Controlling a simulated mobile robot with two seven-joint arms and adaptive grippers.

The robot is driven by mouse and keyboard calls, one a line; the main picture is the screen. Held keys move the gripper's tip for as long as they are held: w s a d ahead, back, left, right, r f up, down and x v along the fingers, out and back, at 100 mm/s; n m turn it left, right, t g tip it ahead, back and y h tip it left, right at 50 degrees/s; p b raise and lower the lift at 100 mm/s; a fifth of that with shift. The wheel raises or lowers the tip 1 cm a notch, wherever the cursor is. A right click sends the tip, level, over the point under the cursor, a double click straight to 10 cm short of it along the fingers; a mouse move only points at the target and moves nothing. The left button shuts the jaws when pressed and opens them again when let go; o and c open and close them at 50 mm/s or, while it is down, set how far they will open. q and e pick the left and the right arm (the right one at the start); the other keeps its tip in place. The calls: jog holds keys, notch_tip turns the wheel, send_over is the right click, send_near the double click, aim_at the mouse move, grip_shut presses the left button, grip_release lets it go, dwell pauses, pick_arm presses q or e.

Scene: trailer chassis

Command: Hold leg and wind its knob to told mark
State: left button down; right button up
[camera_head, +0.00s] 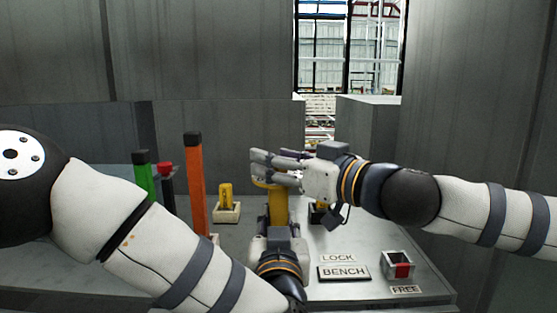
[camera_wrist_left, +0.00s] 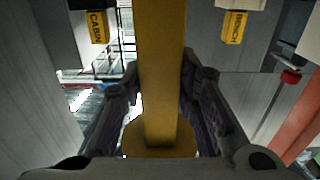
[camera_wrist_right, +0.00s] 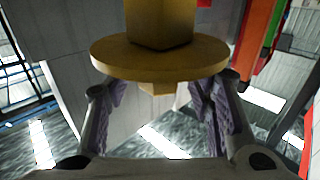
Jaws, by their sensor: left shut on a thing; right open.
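The yellow leg (camera_head: 278,205) stands upright near the middle of the bench. My left gripper (camera_head: 278,228) is low at its near side; in the left wrist view the leg's square post (camera_wrist_left: 162,70) is between the fingers, which are shut on it. A round yellow flange (camera_wrist_left: 160,140) shows at the post's end there. My right gripper (camera_head: 264,170) is open at the leg's top end. In the right wrist view the round yellow disc (camera_wrist_right: 160,60) and a small stub (camera_wrist_right: 157,88) lie between its spread fingers, apart from both. No mark on the knob is readable.
Left of the leg stand an orange post (camera_head: 195,180), a green post (camera_head: 145,175), a red-topped dark post (camera_head: 167,185) and a yellow block (camera_head: 226,194) in a pale holder. Signs reading LOCK (camera_head: 337,258), BENCH (camera_head: 343,273) and FREE (camera_head: 405,289) lie right, near a metal box (camera_head: 397,257).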

jog(key=shift+c, duration=0.5)
grip_shut()
jog(key=shift+a+m+t+h, duration=0.1)
jog(key=shift+m+t+h, duration=1)
jog(key=shift+h, duration=0.3)
jog(key=shift+f+m+t+h, duration=0.1)
jog(key=shift+m+t+h, duration=0.3)
jog(key=shift+m+h, duration=0.15)
jog(key=shift+o, duration=0.5)
grip_release()
jog(key=v, duration=1.2)
